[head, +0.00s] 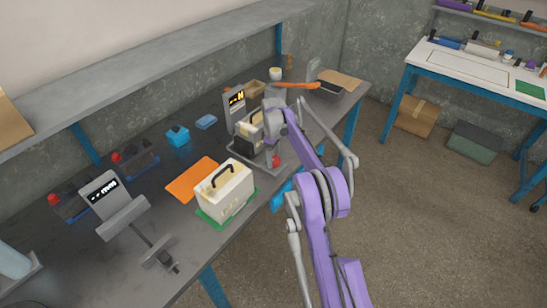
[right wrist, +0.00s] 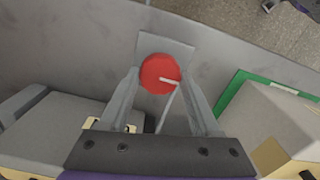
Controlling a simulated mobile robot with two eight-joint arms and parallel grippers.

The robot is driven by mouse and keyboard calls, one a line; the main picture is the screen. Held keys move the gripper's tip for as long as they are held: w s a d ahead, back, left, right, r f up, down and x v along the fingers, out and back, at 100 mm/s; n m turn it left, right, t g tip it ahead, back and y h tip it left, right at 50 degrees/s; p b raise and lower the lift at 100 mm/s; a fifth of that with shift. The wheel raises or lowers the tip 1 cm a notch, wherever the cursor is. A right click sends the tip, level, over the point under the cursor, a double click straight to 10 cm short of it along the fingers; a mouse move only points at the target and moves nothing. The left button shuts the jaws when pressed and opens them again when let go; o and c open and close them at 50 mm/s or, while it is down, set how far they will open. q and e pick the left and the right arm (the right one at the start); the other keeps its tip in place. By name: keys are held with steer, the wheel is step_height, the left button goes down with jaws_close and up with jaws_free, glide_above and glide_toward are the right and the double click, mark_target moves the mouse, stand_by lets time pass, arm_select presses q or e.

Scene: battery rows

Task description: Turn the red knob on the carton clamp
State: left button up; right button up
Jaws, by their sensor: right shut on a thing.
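The red knob (right wrist: 160,74) is a round disc with a pale pointer line toward its right edge. In the right wrist view it sits between the two fingers of my right gripper (right wrist: 161,80), which is shut on its sides. In the head view the knob (head: 276,161) shows at the front edge of the carton clamp (head: 253,162), a grey frame with a display post. My right arm and wrist hide part of the clamp and what stands in it. My left gripper is not in view.
A cream battery with a black handle (head: 224,190) stands on a green mat (head: 208,218) beside the clamp, near an orange mat (head: 190,182). A blue item (head: 177,135) and a grey display stand (head: 104,190) are on the bench further left. Open floor lies right.

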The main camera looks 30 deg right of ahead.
steer(key=m, duration=1.4)
steer(key=shift+m, duration=0.4)
steer(key=m, duration=0.3)
steer(key=shift+m, duration=0.3)
steer(key=m, duration=0.3)
steer(key=shift+m, duration=0.3)
steer(key=m, duration=0.4)
steer(key=shift+m, duration=1.8)
